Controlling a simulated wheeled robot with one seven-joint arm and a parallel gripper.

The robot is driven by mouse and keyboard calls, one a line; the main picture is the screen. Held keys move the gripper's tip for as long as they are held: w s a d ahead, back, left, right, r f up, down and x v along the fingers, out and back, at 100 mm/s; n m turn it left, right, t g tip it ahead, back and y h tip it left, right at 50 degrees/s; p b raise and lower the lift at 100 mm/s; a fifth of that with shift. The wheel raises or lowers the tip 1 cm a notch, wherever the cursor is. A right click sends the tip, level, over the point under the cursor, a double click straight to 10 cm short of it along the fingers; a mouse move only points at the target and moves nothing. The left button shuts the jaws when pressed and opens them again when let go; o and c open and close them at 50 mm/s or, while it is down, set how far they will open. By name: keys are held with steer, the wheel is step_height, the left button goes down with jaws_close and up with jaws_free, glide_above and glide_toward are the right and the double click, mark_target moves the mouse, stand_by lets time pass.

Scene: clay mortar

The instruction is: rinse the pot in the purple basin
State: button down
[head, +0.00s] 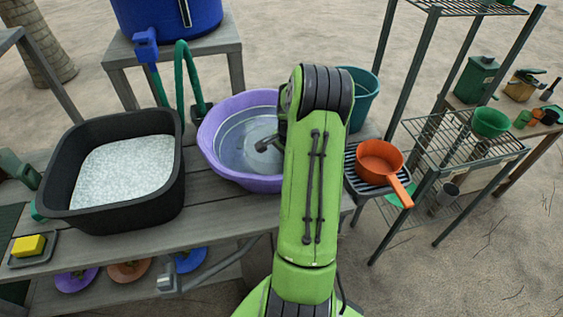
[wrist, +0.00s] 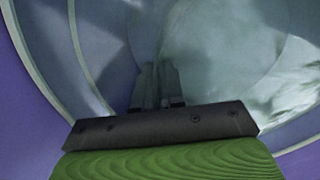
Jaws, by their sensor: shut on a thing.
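The purple basin (head: 212,158) stands on the grey wooden table, holding clear water. My gripper (wrist: 158,88) reaches down into the basin. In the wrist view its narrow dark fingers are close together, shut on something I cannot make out. Purple basin wall (wrist: 22,92) shows at left there, with pale water and light ripples beyond the fingers. In the head view my green arm hides the basin's right part. I cannot pick out a pot in the water. An orange long-handled pan (head: 380,160) sits on a black slatted rack (head: 358,186) right of my arm.
A black tub (head: 62,165) of white granules stands left of the basin; a yellow sponge (head: 28,246) lies front left. A blue barrel (head: 165,18) and green hose (head: 182,85) are behind. A teal bucket (head: 362,92) and metal shelves (head: 460,150) stand at right.

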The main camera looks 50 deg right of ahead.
steer(key=shift+w+a, duration=0.95)
steer(key=shift+a, duration=0.05)
steer(key=shift+s+d, duration=0.5)
steer(key=shift+d, duration=0.05)
step_height(320, 180, up, 17)
steer(key=p, duration=1.3)
steer(key=shift+f, duration=0.15)
